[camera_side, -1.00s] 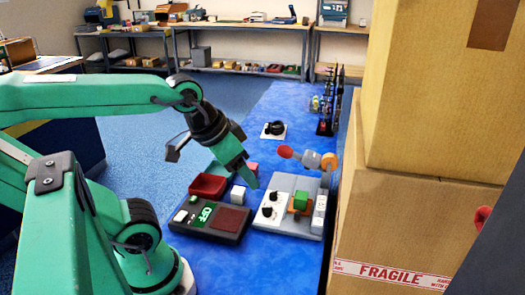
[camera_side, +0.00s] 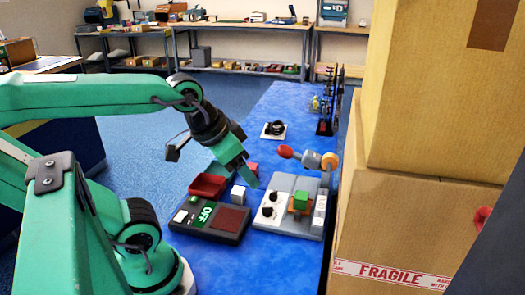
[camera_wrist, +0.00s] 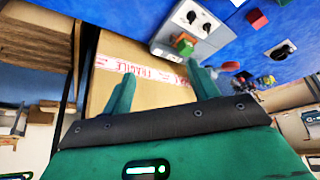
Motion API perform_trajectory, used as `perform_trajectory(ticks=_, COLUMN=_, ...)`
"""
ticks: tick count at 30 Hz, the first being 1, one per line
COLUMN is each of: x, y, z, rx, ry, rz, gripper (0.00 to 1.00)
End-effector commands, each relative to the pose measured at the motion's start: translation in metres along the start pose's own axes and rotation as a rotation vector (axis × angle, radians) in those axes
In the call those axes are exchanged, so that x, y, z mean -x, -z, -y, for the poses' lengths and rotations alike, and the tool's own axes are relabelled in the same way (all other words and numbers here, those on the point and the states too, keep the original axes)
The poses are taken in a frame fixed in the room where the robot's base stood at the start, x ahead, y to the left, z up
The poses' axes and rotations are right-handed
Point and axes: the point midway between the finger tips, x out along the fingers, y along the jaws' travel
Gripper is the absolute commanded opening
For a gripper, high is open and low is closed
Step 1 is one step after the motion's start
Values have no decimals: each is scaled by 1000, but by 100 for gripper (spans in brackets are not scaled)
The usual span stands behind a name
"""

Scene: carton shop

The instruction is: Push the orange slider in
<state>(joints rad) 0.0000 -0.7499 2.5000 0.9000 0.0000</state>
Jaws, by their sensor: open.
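An orange piece (camera_side: 298,210), which looks like the slider, sits on the grey control panel (camera_side: 284,224) with a green cube (camera_side: 301,199) on it. How far in it is, I cannot tell. In the wrist view the orange piece (camera_wrist: 186,50) and green cube (camera_wrist: 183,40) show near the top, beyond the fingers. My gripper (camera_side: 249,172) is open and empty, left of and above the panel in the side view. In the wrist view its two fingers (camera_wrist: 163,75) stand wide apart, with nothing between them.
Large cartons (camera_side: 400,215) block the right.

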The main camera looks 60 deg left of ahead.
Motion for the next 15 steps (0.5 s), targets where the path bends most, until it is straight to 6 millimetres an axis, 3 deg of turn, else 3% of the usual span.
perform_trajectory(ticks=5, x=0, y=0, z=0, rx=0, ry=0, rz=0, gripper=57)
perform_trajectory(ticks=8, x=0, y=0, z=0, rx=2, ry=0, rz=1, gripper=38)
perform_trajectory(ticks=15, x=-6, y=9, z=1, rx=42, ry=3, rz=30, gripper=38)
